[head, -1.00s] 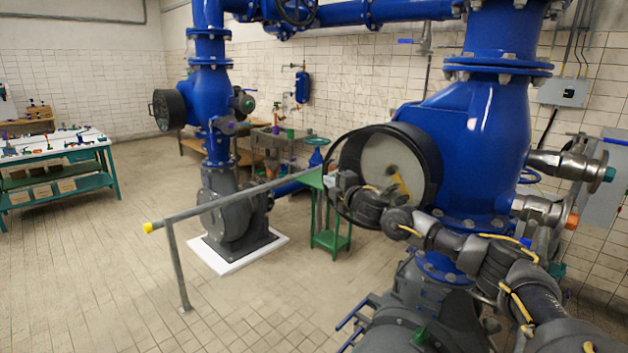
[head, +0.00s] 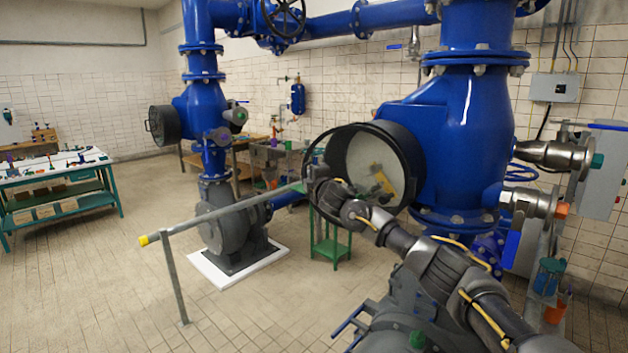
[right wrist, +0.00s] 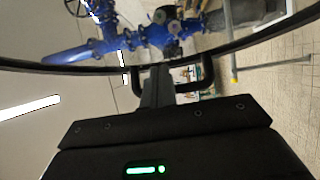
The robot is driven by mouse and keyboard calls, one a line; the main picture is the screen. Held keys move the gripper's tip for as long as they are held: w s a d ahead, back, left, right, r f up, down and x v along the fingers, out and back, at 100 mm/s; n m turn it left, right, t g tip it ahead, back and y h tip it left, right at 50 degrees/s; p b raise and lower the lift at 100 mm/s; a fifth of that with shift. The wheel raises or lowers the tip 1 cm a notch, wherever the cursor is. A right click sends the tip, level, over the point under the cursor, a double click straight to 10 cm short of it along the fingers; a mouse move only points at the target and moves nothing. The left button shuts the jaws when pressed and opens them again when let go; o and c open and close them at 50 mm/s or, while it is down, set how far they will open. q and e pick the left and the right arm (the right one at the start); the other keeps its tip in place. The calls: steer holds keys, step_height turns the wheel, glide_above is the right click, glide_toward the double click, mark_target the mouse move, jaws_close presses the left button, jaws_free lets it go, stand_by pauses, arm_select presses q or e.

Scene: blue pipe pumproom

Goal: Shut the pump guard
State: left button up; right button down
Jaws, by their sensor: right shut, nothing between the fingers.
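The pump guard (head: 306,160) is a thin dark round hoop at the open front of a black drum housing (head: 408,150) on the large blue pump. It stands swung out from the housing, with a gap between them. The pale inside of the housing shows, with a yellow part in it. My right gripper (head: 316,180) is at the guard's left side, shut and empty. In the right wrist view, my shut fingers (right wrist: 158,78) are beside a black bracket-like handle (right wrist: 206,75) below the guard's curved rim. I cannot tell whether they touch it. My left gripper is out of view.
A grey handrail (head: 215,212) with a yellow end runs left of the guard. A small green stand (head: 332,247) is below it. A second blue pump on a white plinth (head: 240,268) stands farther back. The tiled floor at left front is clear.

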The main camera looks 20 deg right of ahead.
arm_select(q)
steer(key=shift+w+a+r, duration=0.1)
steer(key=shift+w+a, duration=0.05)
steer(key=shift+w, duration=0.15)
arm_select(e)
steer(key=shift+a+r+y, duration=0.1)
steer(key=shift+a+y, duration=0.25)
steer(key=shift+y, duration=0.05)
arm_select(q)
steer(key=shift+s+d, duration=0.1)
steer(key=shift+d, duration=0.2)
arm_select(e)
steer(key=shift+a, duration=0.1)
